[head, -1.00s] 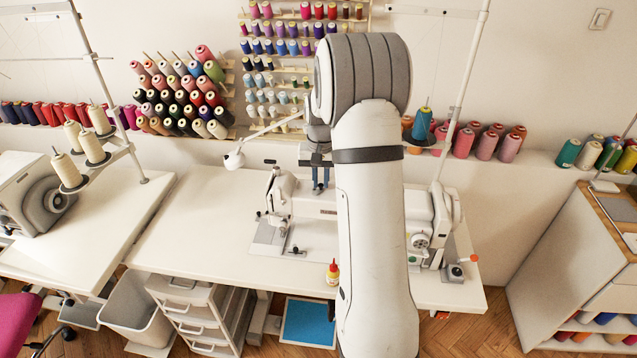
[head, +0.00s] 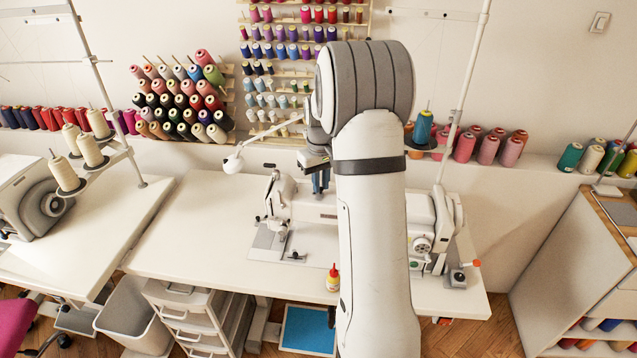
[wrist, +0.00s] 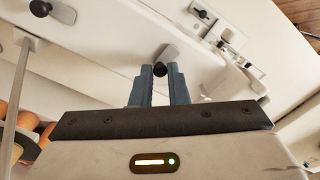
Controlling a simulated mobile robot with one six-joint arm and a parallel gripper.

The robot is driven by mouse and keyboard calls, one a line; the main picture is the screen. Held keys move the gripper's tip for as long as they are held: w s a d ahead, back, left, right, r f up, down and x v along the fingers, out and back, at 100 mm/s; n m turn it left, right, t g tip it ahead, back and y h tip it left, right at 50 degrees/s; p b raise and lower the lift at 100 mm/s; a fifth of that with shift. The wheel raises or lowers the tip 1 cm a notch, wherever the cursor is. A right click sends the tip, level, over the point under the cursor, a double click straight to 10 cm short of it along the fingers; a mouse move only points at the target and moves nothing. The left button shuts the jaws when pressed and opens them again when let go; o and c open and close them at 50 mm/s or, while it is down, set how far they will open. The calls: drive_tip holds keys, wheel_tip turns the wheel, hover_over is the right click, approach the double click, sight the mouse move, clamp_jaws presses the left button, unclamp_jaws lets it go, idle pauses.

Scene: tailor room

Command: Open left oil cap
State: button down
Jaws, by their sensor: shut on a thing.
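The white sewing machine (head: 300,205) stands on the white table, partly hidden behind my arm in the head view. My gripper (head: 320,182) points down at the top of the machine, and its blue fingers also show in the wrist view (wrist: 165,72).
A small oil bottle with a red tip (head: 333,280) stands at the table's front edge. A thread-stand pole (head: 462,90) rises behind the machine at right. A white lamp (head: 233,163) is left of my gripper. The table's left part (head: 190,225) is clear.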

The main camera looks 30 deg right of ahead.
drive_tip(key=shift+w+r, duration=0.2)
drive_tip(key=c, duration=1.6)
unclamp_jaws()
drive_tip(key=shift+f, duration=0.15)
drive_tip(key=shift+o, duration=0.8)
drive_tip(key=shift+s, duration=0.1)
wheel_tip(320, 180, up, 7)
drive_tip(key=shift+f+b, duration=0.1)
drive_tip(key=shift+b, duration=0.3)
drive_tip(key=shift+r, duration=0.5)
